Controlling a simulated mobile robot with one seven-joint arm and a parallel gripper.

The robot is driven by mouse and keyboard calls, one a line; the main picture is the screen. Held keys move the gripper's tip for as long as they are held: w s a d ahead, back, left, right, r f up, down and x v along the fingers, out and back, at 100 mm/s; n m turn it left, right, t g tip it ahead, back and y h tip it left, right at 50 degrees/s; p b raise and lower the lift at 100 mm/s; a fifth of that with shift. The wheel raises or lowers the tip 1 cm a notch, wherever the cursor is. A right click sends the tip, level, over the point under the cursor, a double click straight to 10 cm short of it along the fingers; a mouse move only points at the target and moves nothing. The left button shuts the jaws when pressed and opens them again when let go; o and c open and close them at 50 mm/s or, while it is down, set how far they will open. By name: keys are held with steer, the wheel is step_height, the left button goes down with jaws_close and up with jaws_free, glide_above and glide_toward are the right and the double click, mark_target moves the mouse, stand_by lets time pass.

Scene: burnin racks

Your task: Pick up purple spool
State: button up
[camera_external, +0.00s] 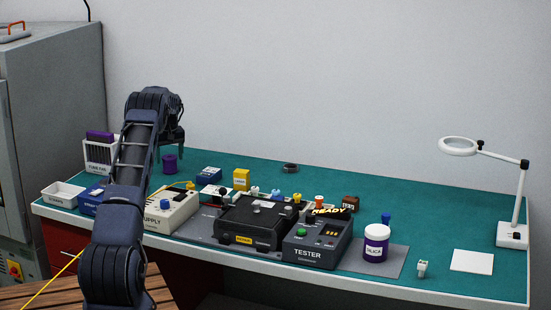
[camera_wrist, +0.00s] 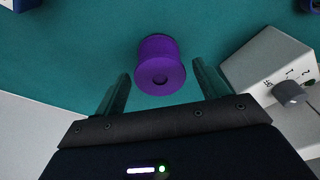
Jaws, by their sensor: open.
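The purple spool (camera_external: 170,164) stands on the teal mat at the left part of the bench in the external view. In the wrist view the purple spool (camera_wrist: 160,66) appears just beyond the fingertips, roughly centred between them, with its dark centre hole showing. My gripper (camera_wrist: 162,82) is open, with one finger on each side of the spool's line and no visible contact. In the external view my gripper (camera_external: 170,148) is above and near the spool, partly hidden by my arm.
A grey supply box (camera_external: 172,210) with a knob stands close by; it also shows at the right of the wrist view (camera_wrist: 275,65). A white rack (camera_external: 100,155) holding a purple item is left of the spool. A blue box (camera_external: 208,175) and yellow box (camera_external: 241,180) stand to its right.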

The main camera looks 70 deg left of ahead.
steer(key=shift+a+f, duration=0.15)
steer(key=shift+f, duration=0.55)
steer(key=shift+a+f, duration=0.1)
steer(key=shift+f, duration=0.6)
steer(key=c, duration=1)
steer(key=shift+r, duration=0.1)
